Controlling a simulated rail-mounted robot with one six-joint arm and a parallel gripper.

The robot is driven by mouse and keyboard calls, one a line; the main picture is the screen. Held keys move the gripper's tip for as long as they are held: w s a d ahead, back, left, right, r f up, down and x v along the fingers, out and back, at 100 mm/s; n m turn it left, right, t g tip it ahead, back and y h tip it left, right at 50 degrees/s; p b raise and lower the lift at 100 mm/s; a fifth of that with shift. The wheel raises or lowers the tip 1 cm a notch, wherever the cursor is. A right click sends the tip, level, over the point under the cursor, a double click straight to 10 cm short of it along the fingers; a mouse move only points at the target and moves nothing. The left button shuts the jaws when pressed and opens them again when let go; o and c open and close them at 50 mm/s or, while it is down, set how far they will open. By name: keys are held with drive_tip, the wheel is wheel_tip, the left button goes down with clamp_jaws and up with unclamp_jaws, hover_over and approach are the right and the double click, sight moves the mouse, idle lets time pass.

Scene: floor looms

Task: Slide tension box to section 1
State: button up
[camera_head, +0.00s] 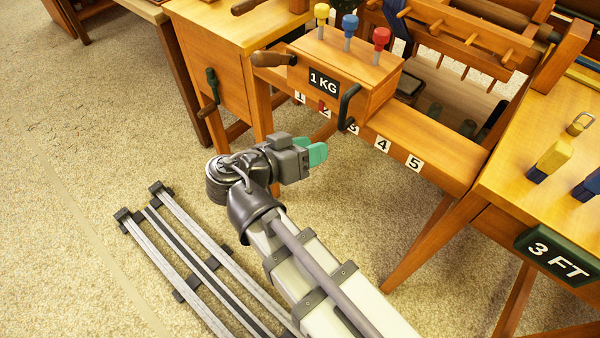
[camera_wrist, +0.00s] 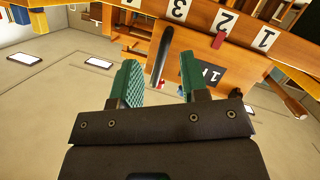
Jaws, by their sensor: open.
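The tension box (camera_head: 345,62) is a wooden box with a black 1 KG label. It sits on the loom's front beam (camera_head: 440,160), which carries number tags 1 to 5. A small red marker (camera_head: 323,108) shows at tag 2; the wrist view also shows the marker (camera_wrist: 219,40). A black bar handle (camera_head: 347,107) stands out from the box's front, near tag 3. My gripper (camera_head: 316,152) has green fingers and is below and in front of the beam. In the wrist view, the handle (camera_wrist: 161,55) appears between the open fingers, apparently beyond their tips.
Yellow, blue and red pegs (camera_head: 348,24) stand on the box. A wooden-handled crank (camera_head: 273,59) projects at its left. A side bench (camera_head: 545,115) with a 3 FT sign is at the right. Open carpet lies in front, with my rail at lower left.

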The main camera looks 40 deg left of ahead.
sight(340, 114)
wheel_tip(340, 114, up, 4)
drive_tip(key=s+a+m+t, duration=0.1)
drive_tip(key=m+t, duration=0.2)
drive_tip(key=m, duration=0.2)
drive_tip(key=w, duration=0.3)
drive_tip(key=w+d, duration=0.1)
drive_tip(key=w, duration=0.6)
drive_tip(key=shift+w+d+f+p, duration=0.15)
drive_tip(key=shift+d+p, duration=0.15)
drive_tip(key=shift+d, duration=0.1)
clamp_jaws()
